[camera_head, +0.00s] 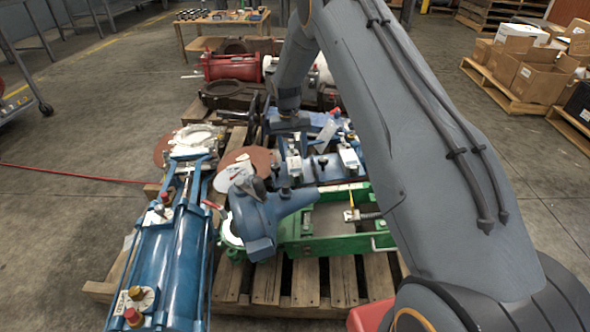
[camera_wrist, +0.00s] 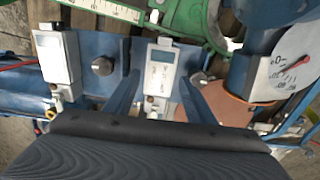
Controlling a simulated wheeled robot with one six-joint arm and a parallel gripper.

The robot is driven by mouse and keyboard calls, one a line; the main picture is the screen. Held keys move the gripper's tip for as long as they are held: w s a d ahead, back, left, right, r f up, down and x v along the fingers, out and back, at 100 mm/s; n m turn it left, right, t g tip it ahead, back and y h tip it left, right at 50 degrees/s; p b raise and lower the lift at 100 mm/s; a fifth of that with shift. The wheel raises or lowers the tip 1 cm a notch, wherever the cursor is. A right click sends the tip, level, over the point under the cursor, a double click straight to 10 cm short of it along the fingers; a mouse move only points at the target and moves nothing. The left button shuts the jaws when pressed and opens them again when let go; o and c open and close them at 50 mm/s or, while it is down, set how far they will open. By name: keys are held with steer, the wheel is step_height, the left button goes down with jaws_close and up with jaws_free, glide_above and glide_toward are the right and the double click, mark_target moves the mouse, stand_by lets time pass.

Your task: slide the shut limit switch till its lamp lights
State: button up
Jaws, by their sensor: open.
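Two white switch boxes sit on a blue plate (camera_wrist: 104,50). One switch box (camera_wrist: 162,70) lies between the fingers of my gripper (camera_wrist: 158,80) in the wrist view; the other switch box (camera_wrist: 56,58) is further left. A dark round knob (camera_wrist: 102,66) stands between them. My gripper is open, with a finger on either side of the box; I cannot tell whether they touch it. In the head view, my gripper (camera_head: 292,146) is over the left box (camera_head: 294,167), with the other box (camera_head: 350,158) to its right. I cannot read the labels or make out a lit lamp.
A dial gauge (camera_wrist: 282,74) and blue valve body (camera_head: 262,215) stand close to the gripper. A green frame (camera_head: 335,243) with a scale borders the plate. A blue cylinder (camera_head: 170,262) lies left. Cartons (camera_head: 540,78) stand at right. Open floor (camera_head: 80,120) is at left.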

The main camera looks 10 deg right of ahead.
mark_target(297, 165)
steer(key=f, duration=0.2)
steer(key=f+b, duration=0.1)
steer(key=f, duration=0.1)
steer(key=f+b, duration=0.1)
steer(key=f, duration=0.2)
steer(key=shift+s+d, duration=0.1)
steer(key=shift+d, duration=0.2)
steer(key=c, duration=1.2)
steer(key=shift+d+p, duration=0.4)
steer(key=o, duration=1.2)
steer(key=shift+a+r+p, duration=0.15)
steer(key=shift+r+p, duration=0.45)
steer(key=shift+r, duration=1.35)
steer(key=shift+a+r+p, duration=0.15)
steer(key=shift+r+p, duration=0.4)
steer(key=shift+r, duration=1.4)
